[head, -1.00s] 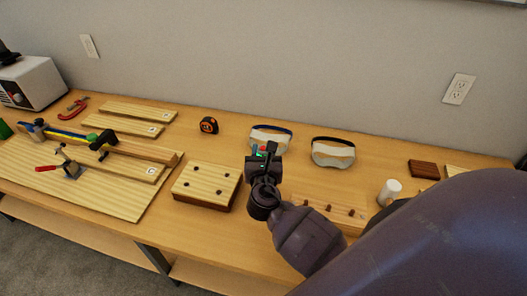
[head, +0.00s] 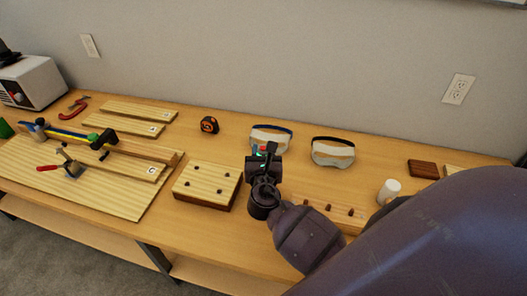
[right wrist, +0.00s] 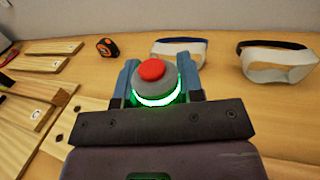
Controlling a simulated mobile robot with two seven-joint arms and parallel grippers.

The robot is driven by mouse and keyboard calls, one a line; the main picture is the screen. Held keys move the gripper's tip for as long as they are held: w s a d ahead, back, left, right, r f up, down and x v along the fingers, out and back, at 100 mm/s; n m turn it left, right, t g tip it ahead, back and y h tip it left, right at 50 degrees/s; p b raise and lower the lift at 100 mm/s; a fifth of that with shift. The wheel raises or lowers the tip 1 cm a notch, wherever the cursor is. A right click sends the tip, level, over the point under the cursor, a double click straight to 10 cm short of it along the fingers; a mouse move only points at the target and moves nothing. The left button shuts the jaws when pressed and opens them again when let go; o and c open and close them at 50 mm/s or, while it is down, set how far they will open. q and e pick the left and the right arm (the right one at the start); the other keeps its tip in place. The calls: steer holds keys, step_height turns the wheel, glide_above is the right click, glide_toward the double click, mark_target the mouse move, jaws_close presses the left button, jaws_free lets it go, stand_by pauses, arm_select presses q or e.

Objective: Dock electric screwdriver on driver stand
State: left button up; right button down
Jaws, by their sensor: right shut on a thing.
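My right gripper (head: 262,155) is above the table, in front of the left goggles. It is shut on the electric screwdriver (right wrist: 152,78), whose grey round end has a red cap and a glowing green ring. In the right wrist view its blue fingers stand on both sides of that end; the lower part is hidden. A wooden block with several dark holes (head: 207,181) lies just left of the gripper. A low wooden strip with dark pegs (head: 340,222) is partly behind my right arm. I cannot tell which is the driver stand. My left gripper is out of view.
Two pairs of goggles (head: 270,140) (head: 333,152) and a tape measure (head: 209,125) lie at the back. Boards and clamps (head: 100,200) fill the left. A white cylinder (head: 389,191) and a dark block (head: 422,168) are at right.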

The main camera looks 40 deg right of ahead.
steer(key=shift+f+b, duration=0.4)
steer(key=shift+f, duration=0.2)
steer(key=c, duration=1)
jaws_free()
steer(key=shift+s+a, duration=0.1)
steer(key=p+v, duration=0.2)
steer(key=v, duration=0.8)
steer(key=shift+s+a, duration=0.3)
